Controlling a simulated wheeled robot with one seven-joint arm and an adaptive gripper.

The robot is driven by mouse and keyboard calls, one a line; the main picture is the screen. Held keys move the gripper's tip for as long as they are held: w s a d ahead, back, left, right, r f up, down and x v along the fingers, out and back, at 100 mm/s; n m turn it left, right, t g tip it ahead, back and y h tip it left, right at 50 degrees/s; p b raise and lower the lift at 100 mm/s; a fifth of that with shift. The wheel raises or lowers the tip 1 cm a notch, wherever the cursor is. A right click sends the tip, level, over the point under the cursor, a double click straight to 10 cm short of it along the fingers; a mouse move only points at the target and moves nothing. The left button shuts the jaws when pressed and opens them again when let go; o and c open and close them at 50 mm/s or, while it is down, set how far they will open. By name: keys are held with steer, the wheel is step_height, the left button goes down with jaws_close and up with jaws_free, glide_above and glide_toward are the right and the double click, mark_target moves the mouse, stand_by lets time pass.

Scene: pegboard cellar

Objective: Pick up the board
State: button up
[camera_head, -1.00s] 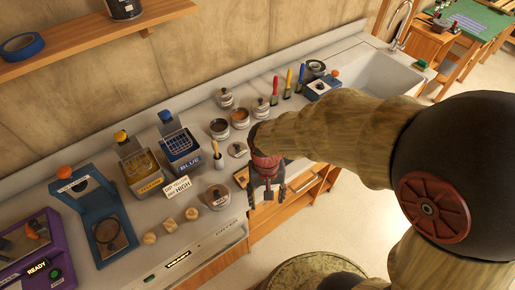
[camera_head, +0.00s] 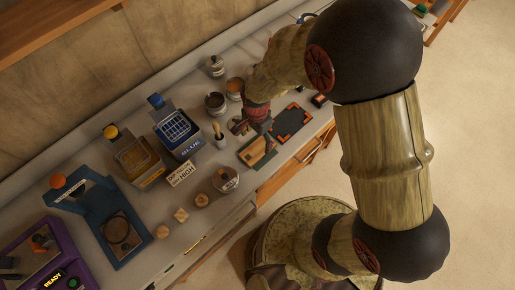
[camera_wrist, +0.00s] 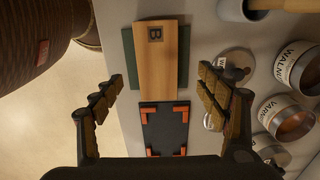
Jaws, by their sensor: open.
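The board is a pale wooden rectangle marked "B" (camera_wrist: 157,58), lying on a dark green mat (camera_wrist: 130,60) in the wrist view. In the head view the board (camera_head: 252,151) lies near the counter's front edge, partly hidden by my gripper. My gripper (camera_wrist: 158,84) is open and empty, its fingers apart on either side of the board's near end in the wrist view. In the head view my gripper (camera_head: 253,132) hangs over the counter by the board. I cannot tell its exact height.
A black tray with orange corners (camera_wrist: 165,128) lies next to the board; it also shows in the head view (camera_head: 292,122). Labelled jars (camera_wrist: 298,66) and a cup with a wooden handle (camera_head: 219,139) stand close by. A "DIP yellow HIGH" sign (camera_head: 180,173) stands left.

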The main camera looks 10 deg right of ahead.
mark_target(258, 149)
steer(key=f, duration=0.6)
steer(key=shift+s+d+b, duration=0.15)
steer(key=shift+s+b, duration=0.05)
steer(key=shift+b, duration=0.1)
steer(key=shift+f, duration=0.3)
steer(key=shift+c, duration=0.8)
steer(key=c, duration=1.1)
steer(key=shift+r, duration=0.1)
steer(key=shift+c, duration=0.7)
